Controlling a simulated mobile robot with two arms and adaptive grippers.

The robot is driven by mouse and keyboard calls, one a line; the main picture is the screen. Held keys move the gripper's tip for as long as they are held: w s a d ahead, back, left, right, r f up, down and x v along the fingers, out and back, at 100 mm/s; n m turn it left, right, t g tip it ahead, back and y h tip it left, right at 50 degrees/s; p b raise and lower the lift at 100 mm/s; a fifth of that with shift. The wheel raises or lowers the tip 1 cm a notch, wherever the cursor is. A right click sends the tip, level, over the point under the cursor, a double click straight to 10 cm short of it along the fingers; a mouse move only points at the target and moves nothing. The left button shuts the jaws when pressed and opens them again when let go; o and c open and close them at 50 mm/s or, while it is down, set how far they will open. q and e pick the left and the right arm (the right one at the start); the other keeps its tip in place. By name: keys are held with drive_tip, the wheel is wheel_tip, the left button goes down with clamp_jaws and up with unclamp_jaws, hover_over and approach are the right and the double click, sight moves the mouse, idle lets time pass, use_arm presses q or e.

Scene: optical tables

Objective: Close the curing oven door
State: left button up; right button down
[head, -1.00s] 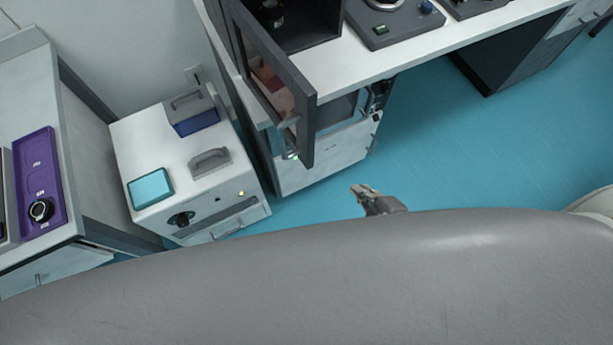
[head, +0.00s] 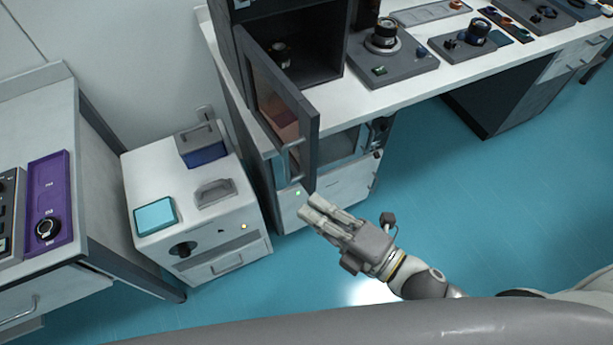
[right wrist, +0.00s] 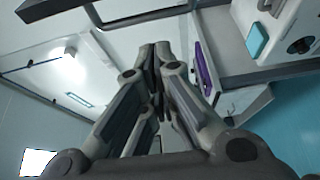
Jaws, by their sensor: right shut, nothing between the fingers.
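The curing oven (head: 318,58) is a dark box on the white bench, its front open and a small item inside. Its door (head: 311,125) has a dark frame and a glass pane and stands swung open toward me, with a handle near its free edge. My right gripper (head: 308,206) is shut and empty, just below the door's lower free corner in the head view; whether it touches the door I cannot tell. In the right wrist view its fingers (right wrist: 160,60) are together. My left gripper is not in view.
A white cabinet (head: 190,225) with a teal pad and grey-handled items stands left of the oven bench. A side bench with a purple tray (head: 48,212) is at far left. Optical instruments (head: 392,58) stand on the bench right of the oven. Blue floor (head: 440,190) is clear at right.

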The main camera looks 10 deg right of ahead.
sight(288, 172)
drive_tip(key=w+p, duration=0.1)
drive_tip(key=w, duration=0.1)
drive_tip(key=w+a+p, duration=0.1)
drive_tip(key=w, duration=0.1)
drive_tip(key=w+p, duration=0.1)
drive_tip(key=w, duration=0.1)
drive_tip(key=shift+w+a, duration=0.1)
drive_tip(key=shift+a, duration=0.2)
drive_tip(key=shift+w+d, duration=0.1)
drive_tip(key=shift+d, duration=0.3)
drive_tip(key=shift+a, duration=0.1)
